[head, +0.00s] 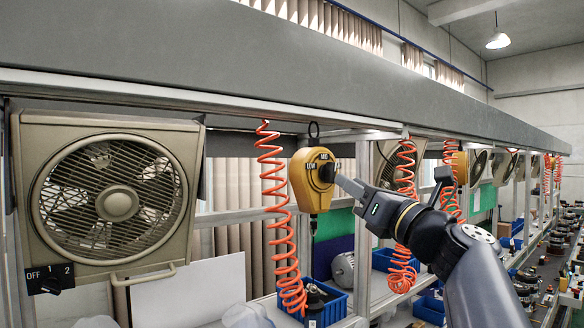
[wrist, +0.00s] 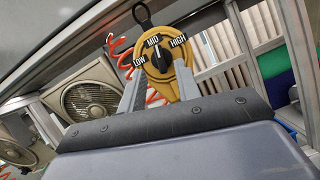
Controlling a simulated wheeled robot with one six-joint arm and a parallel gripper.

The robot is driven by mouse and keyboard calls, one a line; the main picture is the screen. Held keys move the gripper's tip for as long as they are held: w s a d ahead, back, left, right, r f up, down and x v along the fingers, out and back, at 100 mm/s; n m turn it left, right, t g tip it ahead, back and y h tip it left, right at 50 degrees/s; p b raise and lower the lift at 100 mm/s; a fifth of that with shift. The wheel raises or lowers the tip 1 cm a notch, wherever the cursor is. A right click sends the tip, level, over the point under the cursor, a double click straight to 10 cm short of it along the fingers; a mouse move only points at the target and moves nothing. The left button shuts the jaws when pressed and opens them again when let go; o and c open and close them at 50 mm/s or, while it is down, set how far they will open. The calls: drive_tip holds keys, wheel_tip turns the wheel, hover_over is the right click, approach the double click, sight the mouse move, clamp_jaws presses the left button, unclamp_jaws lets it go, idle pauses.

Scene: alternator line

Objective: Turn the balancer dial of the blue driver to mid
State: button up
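A yellow balancer (head: 303,185) hangs from the rail, and its black dial (head: 327,172) faces my gripper. In the wrist view the balancer (wrist: 163,85) carries the labels LOW, MID and HIGH around the dial (wrist: 158,60). The dial's pointer appears to point up toward MID, but it is small. My gripper (wrist: 160,68) is open, its two fingers apart and empty, with the dial between and beyond the tips. In the head view my gripper (head: 342,181) is close to the dial's right side; contact cannot be told. I cannot make out a blue driver under the balancer.
A box fan (head: 110,190) with an OFF-1-2 knob (head: 50,279) hangs at the left. Orange coiled hoses (head: 283,215) hang beside the balancer. A metal post (head: 362,250) stands behind my gripper. Blue bins (head: 330,303) sit below. Another yellow balancer (head: 460,168) hangs farther right.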

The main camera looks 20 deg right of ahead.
sight(335, 173)
drive_tip(key=p+x, duration=0.1)
drive_tip(key=x, duration=0.4)
drive_tip(key=shift+w+r+p, duration=0.1)
drive_tip(key=shift+w+p, duration=0.1)
drive_tip(key=shift+p, duration=0.15)
drive_tip(key=shift+c, duration=0.4)
clamp_jaws()
